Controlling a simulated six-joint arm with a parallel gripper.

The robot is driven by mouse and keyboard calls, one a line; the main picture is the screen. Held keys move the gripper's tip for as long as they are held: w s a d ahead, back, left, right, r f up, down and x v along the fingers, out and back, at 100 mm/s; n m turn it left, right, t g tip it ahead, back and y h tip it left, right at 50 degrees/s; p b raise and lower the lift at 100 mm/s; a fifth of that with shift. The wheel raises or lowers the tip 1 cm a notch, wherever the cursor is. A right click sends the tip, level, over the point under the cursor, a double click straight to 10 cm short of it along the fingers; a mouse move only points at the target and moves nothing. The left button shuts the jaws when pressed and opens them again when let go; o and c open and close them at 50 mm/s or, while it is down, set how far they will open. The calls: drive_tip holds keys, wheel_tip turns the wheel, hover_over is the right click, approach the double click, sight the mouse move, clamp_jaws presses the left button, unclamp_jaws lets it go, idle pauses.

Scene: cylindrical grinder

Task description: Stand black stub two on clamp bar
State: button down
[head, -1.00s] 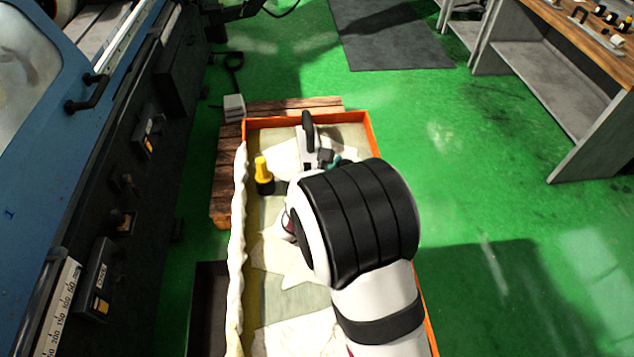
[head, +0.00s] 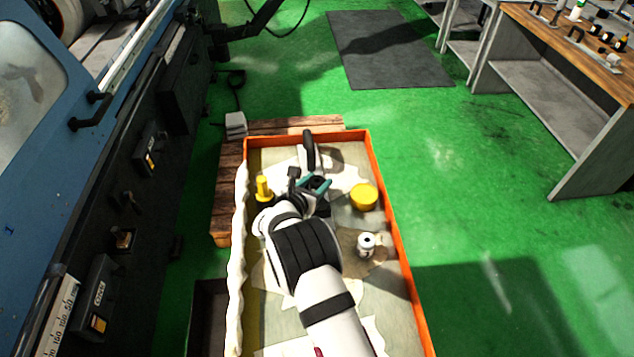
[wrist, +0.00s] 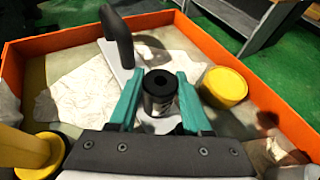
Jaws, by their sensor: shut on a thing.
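A black stub (wrist: 160,92), a short cylinder with a hole in its top, stands between the teal fingers of my gripper (wrist: 158,100). The gripper is shut on it, and the stub looks roughly upright. In the head view my gripper (head: 314,185) is over the tray's far half. A pale bar with a black upright handle (wrist: 118,38), which may be the clamp bar, lies just beyond the fingers. Its handle also shows in the head view (head: 309,150). The bar's near end is partly hidden by the fingers and stub. I cannot tell whether the stub touches it.
The orange-walled tray (head: 375,160) holds pale crumpled cloths. A yellow knob-topped piece (head: 263,188) is left of the gripper, a yellow round tub (head: 364,197) right. A small white bottle-like piece (head: 366,244) stands nearer. The blue machine (head: 60,170) is left of the tray.

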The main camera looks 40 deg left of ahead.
drive_tip(key=shift+f, duration=0.25)
drive_tip(key=shift+c, duration=1.7)
unclamp_jaws()
